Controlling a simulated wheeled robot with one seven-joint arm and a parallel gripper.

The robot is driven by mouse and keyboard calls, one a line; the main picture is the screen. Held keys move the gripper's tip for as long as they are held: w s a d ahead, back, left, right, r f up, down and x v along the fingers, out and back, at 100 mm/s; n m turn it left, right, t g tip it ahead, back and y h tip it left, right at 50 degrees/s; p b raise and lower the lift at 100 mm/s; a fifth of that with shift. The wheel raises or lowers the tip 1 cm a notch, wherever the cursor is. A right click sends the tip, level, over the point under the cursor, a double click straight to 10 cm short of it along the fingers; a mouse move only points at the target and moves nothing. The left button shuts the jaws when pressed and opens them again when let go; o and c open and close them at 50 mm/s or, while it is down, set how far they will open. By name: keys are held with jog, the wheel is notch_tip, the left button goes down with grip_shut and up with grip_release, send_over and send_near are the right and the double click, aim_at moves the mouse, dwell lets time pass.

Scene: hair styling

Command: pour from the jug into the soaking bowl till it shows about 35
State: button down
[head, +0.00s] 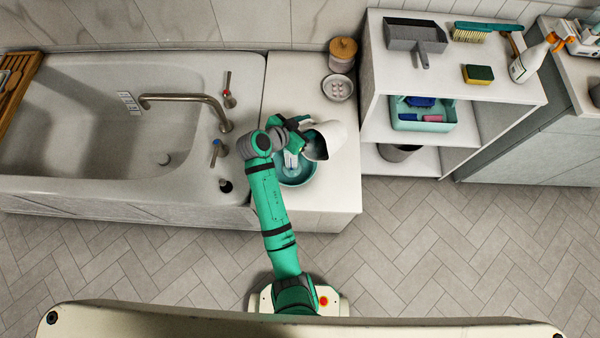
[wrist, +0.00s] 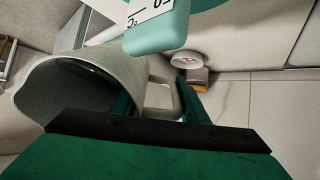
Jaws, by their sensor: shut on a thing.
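A white jug (head: 333,138) is in my gripper (head: 293,135), held above the counter beside the bathtub. It is tilted, with its dark mouth toward the bowl. My gripper is shut on the jug's handle; the wrist view shows the jug (wrist: 50,85) at left and the handle (wrist: 160,97) by my fingers. The teal soaking bowl (head: 301,181) stands on the counter below the jug, partly hidden by the jug and my arm. In the wrist view the bowl's rim (wrist: 155,38) shows with part of a white marked scale (wrist: 125,22). The bowl's level and any stream cannot be made out.
A lidded wooden-topped jar (head: 343,52) and a round dish (head: 338,88) stand at the back of the counter. A bathtub (head: 90,130) with a tap (head: 195,100) is at left. A white shelf (head: 470,75) with cleaning things is at right.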

aim_at(316, 123)
jog(key=g+y, duration=0.1)
jog(key=f+g+y, duration=0.1)
jog(key=g+y, duration=0.1)
jog(key=w+d+f+g+y, duration=0.1)
jog(key=shift+d+f+g+y, duration=0.1)
jog(key=shift+f+g+y, duration=0.1)
jog(key=shift+g+y, duration=0.15)
jog(key=shift+w+d+r+g+y, duration=0.3)
jog(key=shift+w+g+y, duration=0.15)
jog(key=shift+g+y, duration=0.7)
jog(key=shift+g, duration=0.2)
jog(key=shift+w+r, duration=0.2)
jog(key=shift+r, duration=0.7)
jog(key=shift+s+r, duration=0.1)
